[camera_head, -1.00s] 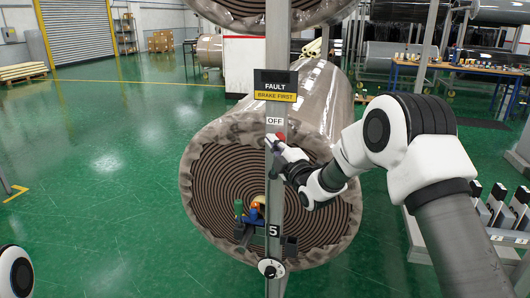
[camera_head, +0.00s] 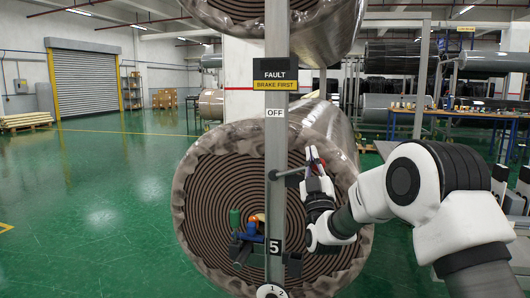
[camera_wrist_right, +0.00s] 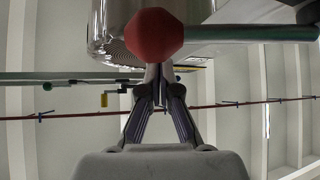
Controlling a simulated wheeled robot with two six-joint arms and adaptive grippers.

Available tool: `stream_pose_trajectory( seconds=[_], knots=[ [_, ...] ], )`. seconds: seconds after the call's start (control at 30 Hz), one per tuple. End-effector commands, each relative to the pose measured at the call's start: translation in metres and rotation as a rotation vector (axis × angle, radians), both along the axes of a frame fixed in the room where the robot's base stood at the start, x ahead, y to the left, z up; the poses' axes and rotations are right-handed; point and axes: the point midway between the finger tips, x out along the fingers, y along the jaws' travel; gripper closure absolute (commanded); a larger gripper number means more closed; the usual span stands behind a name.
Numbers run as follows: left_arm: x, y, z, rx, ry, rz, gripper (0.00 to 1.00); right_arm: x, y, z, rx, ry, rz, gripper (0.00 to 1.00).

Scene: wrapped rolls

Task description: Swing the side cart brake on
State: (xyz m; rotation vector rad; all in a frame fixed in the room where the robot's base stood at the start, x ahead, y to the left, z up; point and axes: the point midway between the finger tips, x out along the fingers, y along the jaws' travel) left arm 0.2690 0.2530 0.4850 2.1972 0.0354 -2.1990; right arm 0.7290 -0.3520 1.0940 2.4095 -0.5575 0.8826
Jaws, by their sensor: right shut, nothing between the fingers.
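The brake lever (camera_head: 290,172) is a grey bar reaching right from its pivot on the upright metal post (camera_head: 278,140), below the OFF label (camera_head: 275,113). A red knob (camera_wrist_right: 155,36) shows large in the right wrist view, in front of my fingertips. In the head view red shows beside my right gripper (camera_head: 314,160). That gripper is shut and empty, close to the lever's outer end; I cannot tell whether it touches. The black and yellow FAULT / BRAKE FIRST sign (camera_head: 274,75) is above. My left gripper is out of view.
A large wrapped roll (camera_head: 200,185) stands behind the post, with another roll (camera_head: 335,18) above. Green, blue and orange parts (camera_head: 250,232) sit near the number 5 plate (camera_head: 275,247). A workbench (camera_head: 440,115) stands back right. The green floor at left is clear.

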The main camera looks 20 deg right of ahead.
Motion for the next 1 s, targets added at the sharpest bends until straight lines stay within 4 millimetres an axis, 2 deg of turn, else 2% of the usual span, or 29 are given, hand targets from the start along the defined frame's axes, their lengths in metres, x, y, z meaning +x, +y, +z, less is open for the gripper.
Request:
stream_pose_trajectory(
  seconds=[0.03, 0.3, 0.9, 1.0],
  knots=[
    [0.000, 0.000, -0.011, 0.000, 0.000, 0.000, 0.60, -0.001, -0.001, -0.010, 0.022, -0.015, -0.001, 1.00],
    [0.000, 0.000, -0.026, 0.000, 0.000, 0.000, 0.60, -0.006, -0.008, -0.018, 0.034, -0.022, 0.000, 1.00],
    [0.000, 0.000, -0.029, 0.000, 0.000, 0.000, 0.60, -0.006, -0.010, -0.021, 0.032, -0.018, -0.002, 1.00],
    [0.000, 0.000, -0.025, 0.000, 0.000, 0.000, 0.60, -0.005, -0.009, -0.015, 0.032, -0.019, -0.001, 1.00]
  ],
)
